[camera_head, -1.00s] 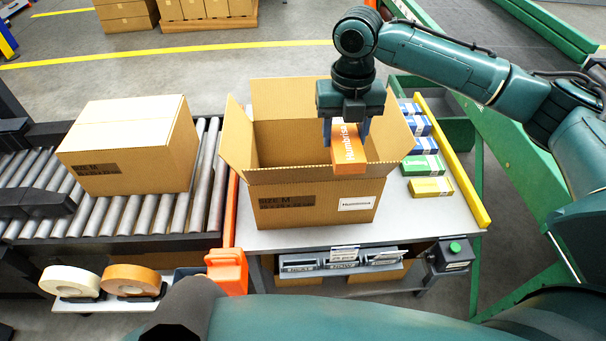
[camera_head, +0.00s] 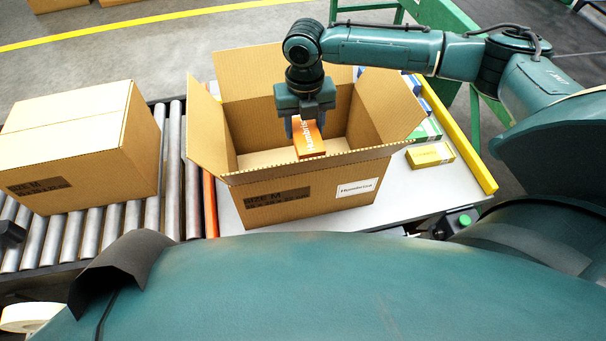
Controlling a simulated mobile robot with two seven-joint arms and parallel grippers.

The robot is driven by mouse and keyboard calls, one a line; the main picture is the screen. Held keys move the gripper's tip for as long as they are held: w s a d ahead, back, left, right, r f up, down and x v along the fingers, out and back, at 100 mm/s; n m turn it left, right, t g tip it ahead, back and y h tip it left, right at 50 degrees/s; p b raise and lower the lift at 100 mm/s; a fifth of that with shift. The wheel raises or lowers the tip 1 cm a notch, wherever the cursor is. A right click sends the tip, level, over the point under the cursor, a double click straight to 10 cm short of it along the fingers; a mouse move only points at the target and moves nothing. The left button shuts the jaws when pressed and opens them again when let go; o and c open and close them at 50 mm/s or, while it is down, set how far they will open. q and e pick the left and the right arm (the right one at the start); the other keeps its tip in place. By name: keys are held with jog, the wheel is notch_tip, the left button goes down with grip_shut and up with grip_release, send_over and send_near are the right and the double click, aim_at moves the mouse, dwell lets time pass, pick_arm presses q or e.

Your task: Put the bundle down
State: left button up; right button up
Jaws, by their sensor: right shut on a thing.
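The bundle is an orange pack (camera_head: 309,139) with white lettering. My right gripper (camera_head: 306,126) is shut on it and points down. It holds the bundle inside the mouth of an open cardboard box (camera_head: 290,200), about the middle of the opening. The box stands on a light table with its flaps spread and a white label on its front wall. Part of the box floor shows bare to the left of the bundle. I cannot tell whether the bundle touches the floor. My left gripper is out of view.
A closed carton (camera_head: 70,150) sits on the roller conveyor (camera_head: 120,215) at left. A yellow pack (camera_head: 430,154), a green one (camera_head: 424,130) and blue ones lie right of the box, beside a yellow rail (camera_head: 462,145). The box's raised flaps surround my right gripper.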

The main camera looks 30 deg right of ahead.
pick_arm(q)
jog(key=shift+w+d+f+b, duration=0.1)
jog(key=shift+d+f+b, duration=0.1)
jog(key=shift+b, duration=0.35)
pick_arm(e)
notch_tip(320, 180, down, 19)
jog(key=shift+w+f, duration=0.1)
pick_arm(q)
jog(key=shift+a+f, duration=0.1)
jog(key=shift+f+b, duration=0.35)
jog(key=shift+b, duration=0.2)
pick_arm(e)
jog(key=shift+f, duration=0.55)
jog(key=o, duration=1)
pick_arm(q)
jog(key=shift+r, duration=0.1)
pick_arm(e)
jog(key=shift+o, duration=0.2)
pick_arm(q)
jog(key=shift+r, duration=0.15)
pick_arm(e)
jog(key=shift+r, duration=0.15)
